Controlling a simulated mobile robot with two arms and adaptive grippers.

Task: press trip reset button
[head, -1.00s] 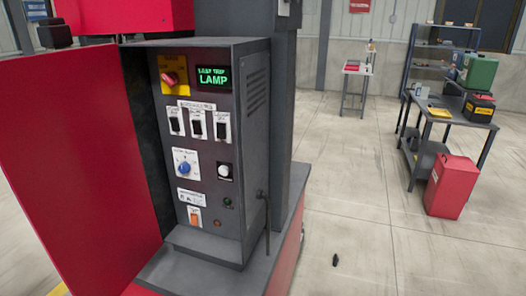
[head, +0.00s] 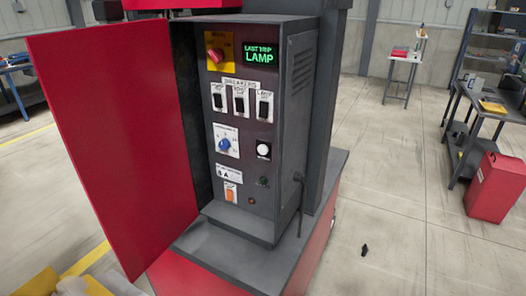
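The grey control cabinet (head: 300,75) stands open on a red and grey base. Its panel has a green-lit display (head: 259,52) reading "LAST TRIP LAMP" and a red rotary switch (head: 215,54) on a yellow plate. Below are three black breaker switches (head: 240,102) in white frames, a blue knob (head: 224,145), a round white button (head: 264,150) and an orange rocker (head: 230,193). A small dark green light (head: 263,182) and a small reddish one sit lower. I cannot read which control is labelled trip reset. Neither gripper is in view.
The red cabinet door (head: 115,140) stands wide open on the left. A grey ledge (head: 225,240) runs below the cabinet. Yellow and whitish items (head: 75,285) show at bottom left.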

